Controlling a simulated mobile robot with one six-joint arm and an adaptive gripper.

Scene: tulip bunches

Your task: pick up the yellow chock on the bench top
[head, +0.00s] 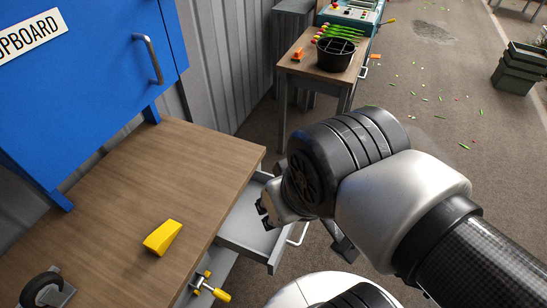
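The yellow chock (162,238) is a small wedge lying on the wooden bench top (150,180), near its right front edge. My gripper (263,210) shows only in part at the end of my arm, right of the chock and above the open drawer. It is apart from the chock. My wrist hides most of the gripper, so I cannot tell how its fingers stand.
A blue cupboard (90,80) stands at the bench's back. A caster wheel (42,288) lies at lower left. An open grey drawer (250,228) and a yellow-handled clamp (210,287) sit at the bench's right edge. A farther table (300,65) holds a black pot (335,54) and tulips (345,32).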

